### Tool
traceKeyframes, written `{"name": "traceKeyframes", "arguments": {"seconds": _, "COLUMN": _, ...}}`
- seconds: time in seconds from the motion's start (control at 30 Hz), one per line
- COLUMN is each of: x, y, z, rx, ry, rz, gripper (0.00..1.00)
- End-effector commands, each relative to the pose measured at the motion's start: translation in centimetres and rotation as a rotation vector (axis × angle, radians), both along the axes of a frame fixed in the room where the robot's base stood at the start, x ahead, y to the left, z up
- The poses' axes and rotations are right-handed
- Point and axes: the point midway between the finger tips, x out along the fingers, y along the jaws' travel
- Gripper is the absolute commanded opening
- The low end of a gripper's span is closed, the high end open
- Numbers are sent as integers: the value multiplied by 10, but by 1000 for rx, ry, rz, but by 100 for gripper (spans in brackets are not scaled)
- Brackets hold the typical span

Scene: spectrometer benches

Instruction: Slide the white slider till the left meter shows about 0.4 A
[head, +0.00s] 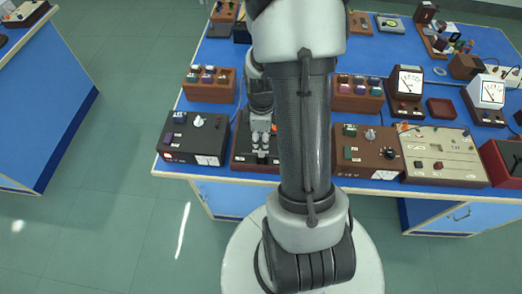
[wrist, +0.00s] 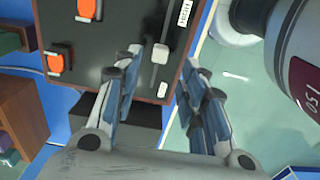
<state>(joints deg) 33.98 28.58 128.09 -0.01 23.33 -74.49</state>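The white slider (wrist: 160,53) is a small pale knob on a dark panel in the wrist view. My gripper (wrist: 164,60) is open, with one fingertip to each side of the knob in the picture. I cannot tell whether either finger touches it. In the head view my gripper (head: 262,128) is over a dark, brown-edged box (head: 240,152), partly behind my arm, and the slider cannot be made out. A white-faced meter (head: 410,81) in a brown case stands left of a white-cased meter (head: 490,92). Their readings are too small to tell.
A black box (head: 195,138) stands left of the slider's box. A brown box with knobs (head: 368,150) and a beige one (head: 443,155) are to the right. Wooden blocks with coloured parts (head: 210,84) stand behind. Orange terminals (wrist: 60,52) lie left of the slider in the wrist view.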

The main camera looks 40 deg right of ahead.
Motion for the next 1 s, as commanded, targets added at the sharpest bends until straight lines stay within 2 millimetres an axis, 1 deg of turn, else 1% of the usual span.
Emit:
{"name": "traceKeyframes", "arguments": {"seconds": 0.03, "x": -1, "y": 1, "z": -15, "rx": 2, "ry": 3, "rz": 0, "gripper": 38}}
{"name": "traceKeyframes", "arguments": {"seconds": 0.1, "x": -1, "y": 1, "z": -28, "rx": 2, "ry": 3, "rz": 0, "gripper": 38}}
{"name": "traceKeyframes", "arguments": {"seconds": 0.2, "x": -1, "y": 0, "z": -43, "rx": 1, "ry": 2, "rz": 0, "gripper": 38}}
{"name": "traceKeyframes", "arguments": {"seconds": 0.33, "x": 0, "y": 0, "z": -56, "rx": 1, "ry": 1, "rz": 0, "gripper": 38}}
{"name": "traceKeyframes", "arguments": {"seconds": 0.5, "x": 0, "y": 0, "z": -61, "rx": 0, "ry": 0, "rz": 0, "gripper": 38}}
{"name": "traceKeyframes", "arguments": {"seconds": 0.73, "x": 0, "y": 0, "z": -61, "rx": 0, "ry": 0, "rz": 0, "gripper": 38}}
{"name": "traceKeyframes", "arguments": {"seconds": 1.0, "x": 0, "y": 0, "z": -61, "rx": 0, "ry": 0, "rz": 0, "gripper": 20}}
